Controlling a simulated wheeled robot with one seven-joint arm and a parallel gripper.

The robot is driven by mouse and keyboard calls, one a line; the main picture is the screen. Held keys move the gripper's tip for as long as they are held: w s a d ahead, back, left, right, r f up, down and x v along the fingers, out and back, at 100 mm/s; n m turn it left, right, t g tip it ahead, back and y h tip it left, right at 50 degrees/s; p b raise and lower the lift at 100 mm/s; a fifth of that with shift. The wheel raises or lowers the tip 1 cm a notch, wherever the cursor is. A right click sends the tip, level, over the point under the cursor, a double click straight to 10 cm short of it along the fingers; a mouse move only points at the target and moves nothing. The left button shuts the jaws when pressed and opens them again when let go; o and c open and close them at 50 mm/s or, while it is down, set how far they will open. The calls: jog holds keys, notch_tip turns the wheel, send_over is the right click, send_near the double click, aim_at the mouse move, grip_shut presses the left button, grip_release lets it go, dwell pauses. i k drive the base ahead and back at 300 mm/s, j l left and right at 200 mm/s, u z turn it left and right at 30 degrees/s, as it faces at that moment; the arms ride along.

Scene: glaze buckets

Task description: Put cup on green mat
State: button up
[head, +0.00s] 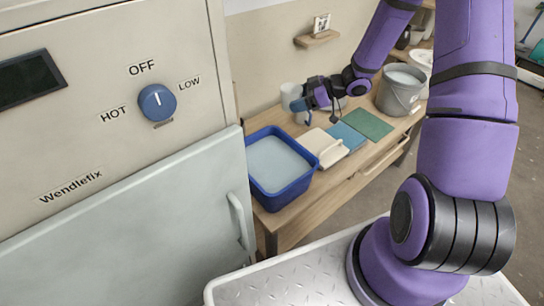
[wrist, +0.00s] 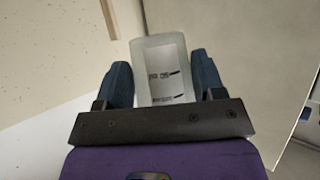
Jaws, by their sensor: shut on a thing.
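In the wrist view a pale, frosted cup (wrist: 160,48) with small dark marks stands between the two dark blue fingers of my gripper (wrist: 161,66), which is shut on it. In the head view my gripper (head: 303,105) is over the back left part of the wooden table. A pale cup shape (head: 289,92) shows beside it there; I cannot tell if it is the held one. The green mat (head: 367,124) lies flat and bare on the table, to the right of and nearer than my gripper. A blue mat (head: 346,136) lies just left of the green mat.
A blue basin (head: 262,194) with pale contents stands at the table's near left. A cream object (head: 322,146) lies between it and the blue mat. A grey bucket (head: 398,98) stands behind the green mat. A small shelf (head: 318,39) is on the wall.

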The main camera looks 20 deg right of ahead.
aim_at(372, 131)
jog(key=l, duration=0.55)
jog(key=i+l, duration=0.1)
jog(key=l, duration=0.45)
jog(key=i+l, duration=0.1)
jog(key=l, duration=0.45)
jog(key=k+z, duration=0.05)
